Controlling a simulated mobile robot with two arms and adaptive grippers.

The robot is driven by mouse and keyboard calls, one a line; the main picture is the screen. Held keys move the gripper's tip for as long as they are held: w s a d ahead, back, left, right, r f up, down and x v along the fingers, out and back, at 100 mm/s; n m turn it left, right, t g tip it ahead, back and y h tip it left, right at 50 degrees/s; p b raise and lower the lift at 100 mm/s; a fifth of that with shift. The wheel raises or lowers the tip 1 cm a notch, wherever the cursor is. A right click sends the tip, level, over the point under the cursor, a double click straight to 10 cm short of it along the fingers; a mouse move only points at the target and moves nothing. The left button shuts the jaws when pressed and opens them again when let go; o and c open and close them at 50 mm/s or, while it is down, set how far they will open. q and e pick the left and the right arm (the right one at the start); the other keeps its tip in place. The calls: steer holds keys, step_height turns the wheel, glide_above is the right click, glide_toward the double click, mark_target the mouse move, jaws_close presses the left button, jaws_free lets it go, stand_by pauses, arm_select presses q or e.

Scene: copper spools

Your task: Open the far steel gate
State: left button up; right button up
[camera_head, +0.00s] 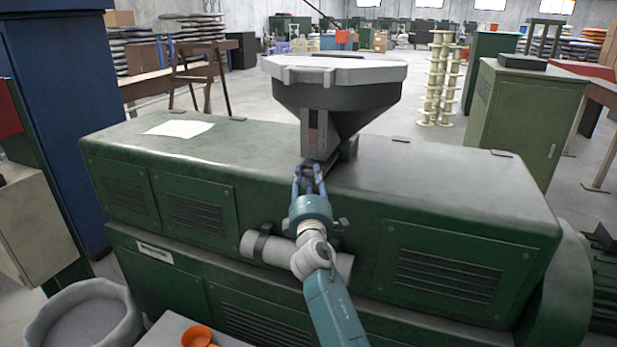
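A dark hopper (335,97) with a pale grey lid (335,69) stands on top of a long green machine (440,185). My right gripper (309,172) reaches up to the foot of the throat, fingers pointing away from me. Its fingers look somewhat apart; whether they grip anything is unclear. My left gripper is out of view.
A horizontal grey cylinder (259,247) is on the machine's front, under my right arm. A white sheet (179,129) lies on the machine top. A grey round tub (85,318) and orange items (197,337) are at lower left. A green cabinet (520,115) stands behind right.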

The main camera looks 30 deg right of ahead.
jaws_close()
steer(key=shift+s+a+f, duration=0.1)
steer(key=shift+s+a, duration=0.15)
steer(key=shift+a, duration=0.1)
steer(key=s+a, duration=0.3)
jaws_free()
steer(key=shift+w, duration=0.1)
steer(key=v, duration=0.7)
steer(key=shift+s, duration=0.2)
steer(key=shift+a, duration=0.1)
